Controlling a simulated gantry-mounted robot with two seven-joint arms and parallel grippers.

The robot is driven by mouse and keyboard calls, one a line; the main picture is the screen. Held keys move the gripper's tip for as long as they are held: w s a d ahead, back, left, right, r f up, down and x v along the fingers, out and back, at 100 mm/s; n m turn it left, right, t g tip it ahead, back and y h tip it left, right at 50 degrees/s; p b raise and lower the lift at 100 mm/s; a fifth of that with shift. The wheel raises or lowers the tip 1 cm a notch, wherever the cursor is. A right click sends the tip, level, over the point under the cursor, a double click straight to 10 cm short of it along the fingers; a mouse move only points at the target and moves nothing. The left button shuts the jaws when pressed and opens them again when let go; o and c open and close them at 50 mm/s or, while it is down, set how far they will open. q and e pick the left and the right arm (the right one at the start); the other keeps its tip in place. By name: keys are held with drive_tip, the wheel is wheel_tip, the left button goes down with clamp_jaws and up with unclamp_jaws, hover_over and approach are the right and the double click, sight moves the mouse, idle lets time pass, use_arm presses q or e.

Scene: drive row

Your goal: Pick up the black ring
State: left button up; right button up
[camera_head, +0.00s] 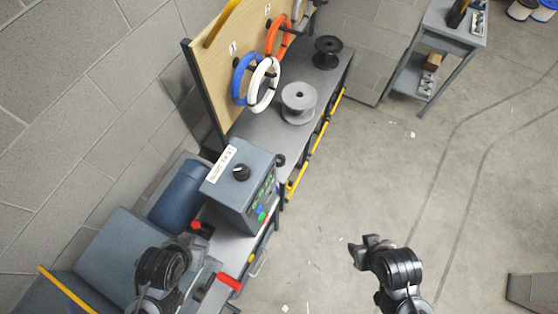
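I cannot make out a black ring for certain in the head view. Blue (237,82), white (254,92) and orange (284,38) rings hang on the upright board above the bench. A black spool (328,52) stands at the far end of the bench. My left gripper (188,246) is at the lower left, beside the control box and over the near end of the benches. My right gripper (361,250) is over open floor at the lower middle right. Neither gripper shows anything held, and their finger openings are not clear.
A grey spool (298,103) stands on the bench (252,128). A control box (240,187) with a black knob and a blue cylinder (178,195) are nearer. A grey cart (449,34) stands at the back right. The floor on the right is mostly clear.

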drive_tip(key=shift+w+r, duration=0.1)
drive_tip(key=shift+w, duration=0.1)
drive_tip(key=o, duration=1.1)
drive_tip(key=shift+w, duration=0.1)
